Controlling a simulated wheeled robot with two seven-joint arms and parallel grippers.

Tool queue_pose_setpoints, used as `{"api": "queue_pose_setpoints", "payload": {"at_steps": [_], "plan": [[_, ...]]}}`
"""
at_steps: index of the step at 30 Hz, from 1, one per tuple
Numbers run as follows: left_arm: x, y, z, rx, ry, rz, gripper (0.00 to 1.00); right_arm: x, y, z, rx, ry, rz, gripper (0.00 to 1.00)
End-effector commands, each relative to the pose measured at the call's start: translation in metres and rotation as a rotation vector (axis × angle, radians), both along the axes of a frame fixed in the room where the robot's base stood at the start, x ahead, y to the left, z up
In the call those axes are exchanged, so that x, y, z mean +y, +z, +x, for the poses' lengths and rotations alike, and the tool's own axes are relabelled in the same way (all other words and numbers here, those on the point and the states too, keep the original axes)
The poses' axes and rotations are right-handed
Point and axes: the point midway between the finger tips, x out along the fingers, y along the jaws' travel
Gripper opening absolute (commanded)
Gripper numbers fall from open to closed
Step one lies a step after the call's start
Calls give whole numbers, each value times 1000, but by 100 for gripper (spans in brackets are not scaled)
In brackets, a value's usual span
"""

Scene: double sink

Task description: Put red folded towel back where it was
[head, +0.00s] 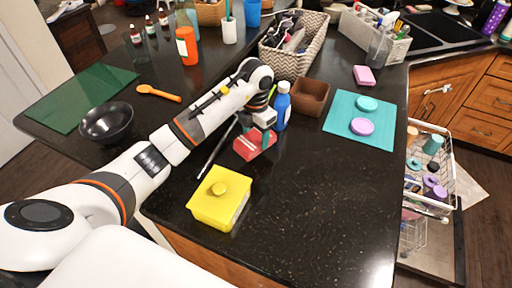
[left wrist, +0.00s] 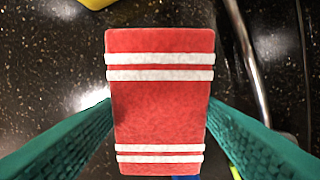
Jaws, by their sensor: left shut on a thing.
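The red folded towel (head: 256,146), with white stripes, is below my left gripper (head: 258,128) near the middle of the black counter. In the left wrist view the towel (left wrist: 160,105) lies squarely between the two green fingers, which press on its left and right sides. My left gripper is shut on it. I cannot tell whether the towel's underside touches the counter. My right gripper is not in view.
A yellow lidded box (head: 220,198) stands in front of the towel. A blue bottle (head: 282,106) and brown square bowl (head: 310,97) stand behind right. A thin metal rod (head: 216,152) is just left. A teal mat (head: 361,122) lies right. The front right counter is clear.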

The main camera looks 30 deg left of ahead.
Motion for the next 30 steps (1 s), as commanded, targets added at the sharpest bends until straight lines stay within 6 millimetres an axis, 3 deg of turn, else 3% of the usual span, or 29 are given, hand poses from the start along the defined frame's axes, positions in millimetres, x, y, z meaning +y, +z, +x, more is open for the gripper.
{"api": "queue_pose_setpoints", "payload": {"at_steps": [15, 24, 25, 28, 30], "plan": [[0, -54, 0, -1, 0, -1, 43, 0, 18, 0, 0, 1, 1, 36], [0, -58, 0, -3, 0, 1, 43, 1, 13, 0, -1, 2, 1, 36], [0, -59, 0, -2, 0, 2, 63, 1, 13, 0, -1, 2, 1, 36], [0, -57, 0, -1, 0, 1, 79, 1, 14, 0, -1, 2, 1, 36], [0, -57, 0, -1, 0, 1, 83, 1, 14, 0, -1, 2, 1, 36]]}}
